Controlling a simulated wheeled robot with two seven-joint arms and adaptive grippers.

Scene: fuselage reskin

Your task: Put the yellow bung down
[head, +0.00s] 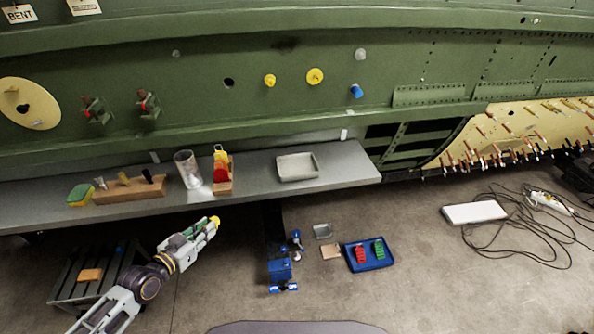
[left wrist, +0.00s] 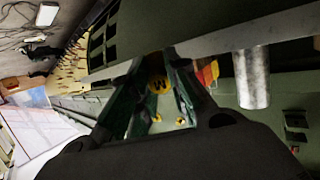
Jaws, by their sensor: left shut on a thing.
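My left gripper (head: 211,226) is in front of the grey shelf (head: 255,185), near its front edge. It is shut on a yellow bung (head: 216,220), which shows at the fingertips. Two other yellow bungs, one left (head: 270,80) and one right (head: 315,76), sit in the green fuselage panel. A blue bung (head: 356,91) sits to their right. My right gripper is not in view.
The shelf is bare right of the tray. A blue tray (head: 384,264) lies on the floor.

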